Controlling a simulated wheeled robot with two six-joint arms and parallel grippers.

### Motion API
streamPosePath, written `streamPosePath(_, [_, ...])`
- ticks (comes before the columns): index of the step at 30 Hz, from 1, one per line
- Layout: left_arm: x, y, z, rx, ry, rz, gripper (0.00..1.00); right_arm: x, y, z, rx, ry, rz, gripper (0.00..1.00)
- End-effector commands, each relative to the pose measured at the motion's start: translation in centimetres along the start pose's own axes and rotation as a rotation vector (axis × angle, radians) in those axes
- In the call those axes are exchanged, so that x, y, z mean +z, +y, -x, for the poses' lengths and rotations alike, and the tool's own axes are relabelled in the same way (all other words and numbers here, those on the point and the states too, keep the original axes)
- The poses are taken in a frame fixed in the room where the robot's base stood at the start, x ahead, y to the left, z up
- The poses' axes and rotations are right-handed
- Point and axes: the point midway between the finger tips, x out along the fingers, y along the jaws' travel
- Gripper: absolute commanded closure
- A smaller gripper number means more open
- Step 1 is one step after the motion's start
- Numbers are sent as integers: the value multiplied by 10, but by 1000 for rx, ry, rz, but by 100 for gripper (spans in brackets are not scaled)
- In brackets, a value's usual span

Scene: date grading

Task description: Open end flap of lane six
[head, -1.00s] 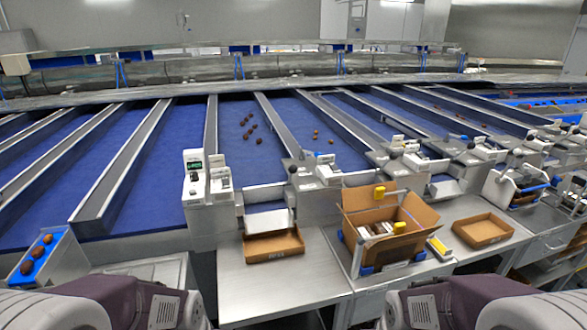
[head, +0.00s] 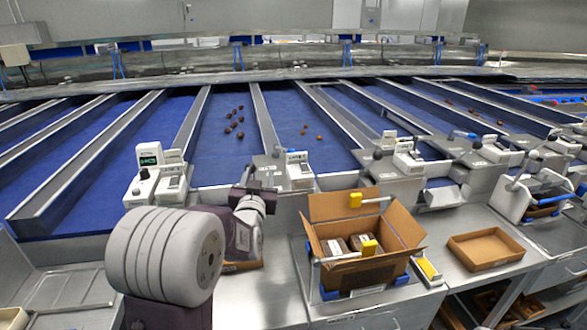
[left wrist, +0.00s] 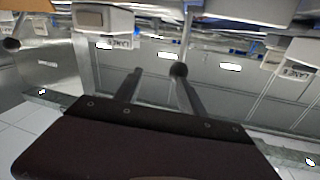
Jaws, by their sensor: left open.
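My left gripper (head: 262,190) is at the front of the lane ends in the head view, partly hidden by its own wrist. In the left wrist view its two dark fingers (left wrist: 156,74) are apart. A lever with a round black knob (left wrist: 178,70) shows at the right fingertip; I cannot tell whether they touch. Lane-end housings carry "LANE" labels (left wrist: 297,73), with numbers too blurred to read surely. In the head view a housing with a lever (head: 270,168) stands just behind the gripper. I cannot tell which flap is lane six's. My right gripper is out of view.
An open cardboard box (head: 375,272) with packs inside stands right of my arm. A shallow brown tray (head: 485,248) lies farther right. A white unit with a green display (head: 150,160) stands left. Several dates (head: 234,122) lie on the blue lanes.

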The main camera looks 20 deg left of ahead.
Motion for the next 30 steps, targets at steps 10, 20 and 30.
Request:
streamPosePath(10, [24, -23, -3, -47, -27, -2, 52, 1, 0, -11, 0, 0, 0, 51])
streamPosePath(20, [24, -25, -58, -46, -27, -2, 52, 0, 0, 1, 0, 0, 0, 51])
streamPosePath(30, [26, -26, -94, -45, -27, -2, 52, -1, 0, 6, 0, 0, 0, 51])
